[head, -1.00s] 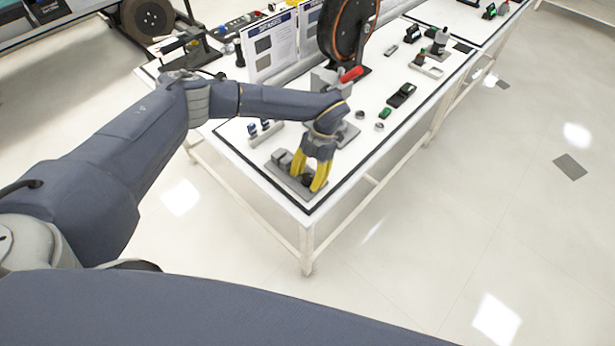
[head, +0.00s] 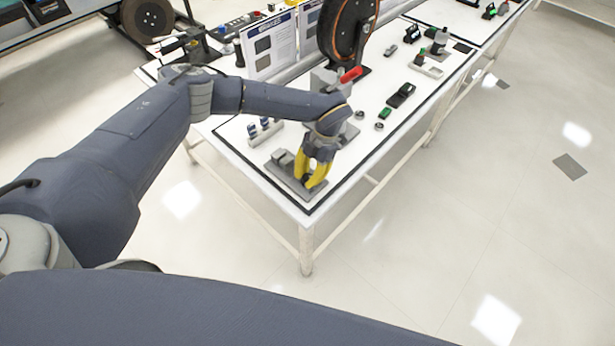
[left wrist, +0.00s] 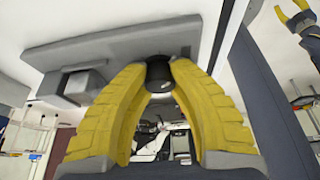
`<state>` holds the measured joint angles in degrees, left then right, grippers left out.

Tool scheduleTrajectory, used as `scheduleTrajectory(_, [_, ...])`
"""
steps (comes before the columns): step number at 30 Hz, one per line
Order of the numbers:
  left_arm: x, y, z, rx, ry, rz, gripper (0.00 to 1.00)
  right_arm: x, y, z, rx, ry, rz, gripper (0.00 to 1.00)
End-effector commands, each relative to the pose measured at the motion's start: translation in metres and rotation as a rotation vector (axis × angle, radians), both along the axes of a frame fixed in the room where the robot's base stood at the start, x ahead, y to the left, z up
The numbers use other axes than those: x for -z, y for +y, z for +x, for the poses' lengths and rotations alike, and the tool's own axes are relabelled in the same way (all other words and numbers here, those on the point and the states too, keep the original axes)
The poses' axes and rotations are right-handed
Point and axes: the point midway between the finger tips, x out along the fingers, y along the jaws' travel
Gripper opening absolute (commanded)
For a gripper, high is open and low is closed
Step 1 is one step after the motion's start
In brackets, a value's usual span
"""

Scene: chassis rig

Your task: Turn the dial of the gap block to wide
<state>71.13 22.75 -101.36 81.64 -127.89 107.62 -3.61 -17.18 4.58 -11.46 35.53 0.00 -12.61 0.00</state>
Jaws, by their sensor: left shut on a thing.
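The gap block is a grey base plate (head: 278,176) at the near corner of the white table, with a raised grey block on its left part. In the left wrist view the plate (left wrist: 125,52) shows with the grey block (left wrist: 75,84) at left and a black round dial (left wrist: 158,74). My left gripper (head: 310,182) points down over the plate's right end. In the wrist view its yellow fingertips (left wrist: 160,70) are closed on both sides of the dial. The dial's marking is hidden. My right gripper (left wrist: 292,14) shows at the wrist view's upper right, fingers apart, away from the block.
Behind the block stand a small rack with blue-topped parts (head: 264,130), a grey fixture with a red handle (head: 350,74) and a large reel (head: 346,36). Small rings and a green part (head: 385,113) lie to the right. The table's edge runs close beside the block.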

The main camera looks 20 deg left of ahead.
Motion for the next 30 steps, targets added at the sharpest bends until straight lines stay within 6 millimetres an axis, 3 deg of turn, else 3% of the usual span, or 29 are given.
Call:
scheduleTrajectory(7, [0.001, 0.001, -0.003, 0.009, 0.007, 0.002, 0.0, 0.0, 0.0, 0.0, 0.0, 0.0, 0.0, 0.44])
scheduleTrajectory(8, [0.001, 0.001, -0.003, 0.009, 0.007, 0.002, 0.23, 0.0, 0.0, 0.0, 0.0, 0.0, 0.0, 0.44])
scheduleTrajectory(15, [0.001, 0.001, -0.002, 0.008, 0.004, 0.001, 0.51, 0.0, 0.0, 0.0, 0.0, 0.0, 0.0, 0.44])
scheduleTrajectory(25, [-0.002, 0.0, 0.0, 0.009, 0.002, 0.001, 0.52, 0.0, -0.002, 0.0, -0.001, 0.0, -0.002, 0.44])
scheduleTrajectory(30, [-0.02, -0.004, 0.007, 0.009, 0.0, 0.0, 0.52, 0.0, -0.001, 0.0, 0.0, 0.0, -0.001, 0.44])
